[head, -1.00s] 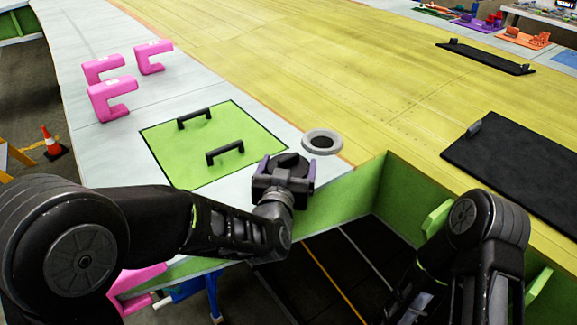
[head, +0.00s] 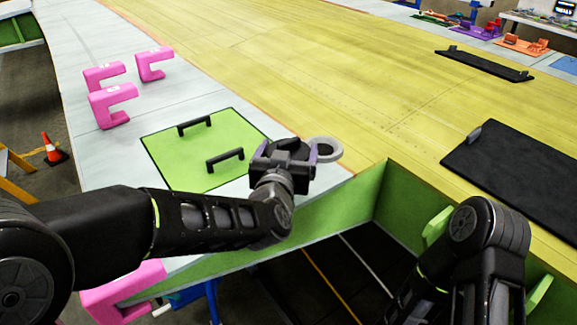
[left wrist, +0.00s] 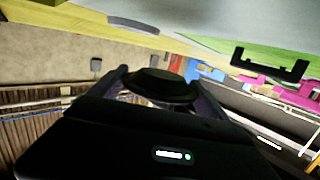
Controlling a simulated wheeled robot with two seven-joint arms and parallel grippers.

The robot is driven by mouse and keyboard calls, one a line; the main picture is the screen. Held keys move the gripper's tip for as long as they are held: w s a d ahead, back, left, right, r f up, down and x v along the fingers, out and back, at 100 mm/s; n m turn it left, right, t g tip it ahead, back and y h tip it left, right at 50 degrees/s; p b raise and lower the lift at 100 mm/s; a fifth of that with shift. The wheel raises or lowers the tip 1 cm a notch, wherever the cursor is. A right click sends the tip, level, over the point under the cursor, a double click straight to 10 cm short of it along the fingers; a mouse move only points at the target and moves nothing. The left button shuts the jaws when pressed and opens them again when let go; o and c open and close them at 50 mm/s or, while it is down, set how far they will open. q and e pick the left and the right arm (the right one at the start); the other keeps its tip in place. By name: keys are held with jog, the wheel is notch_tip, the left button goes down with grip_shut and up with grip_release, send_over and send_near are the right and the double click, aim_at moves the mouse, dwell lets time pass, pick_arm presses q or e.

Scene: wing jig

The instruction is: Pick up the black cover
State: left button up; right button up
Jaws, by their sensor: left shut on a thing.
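The black cover (left wrist: 165,85) is a round dark disc between the two fingers of my left gripper (head: 285,150). In the head view the cover (head: 288,146) shows as a dark shape between the purple-edged fingers. My left gripper is shut on it, beside the green panel. A grey ring (head: 325,149) lies on the wing surface just right of the gripper and is partly hidden behind it. My right arm is at the lower right; its gripper is out of view.
A green panel (head: 190,170) with two black handles lies left of the gripper. Several pink clamps (head: 112,107) stand further left. An open green-walled bay (head: 330,215) is in front. A black panel (head: 520,170) lies at the right. The yellow wing skin beyond is largely clear.

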aim_at(289, 140)
pick_arm(q)
notch_tip(289, 140, up, 4)
jog(key=shift+f, duration=0.1)
jog(key=shift+f, duration=0.1)
dwell(0.6)
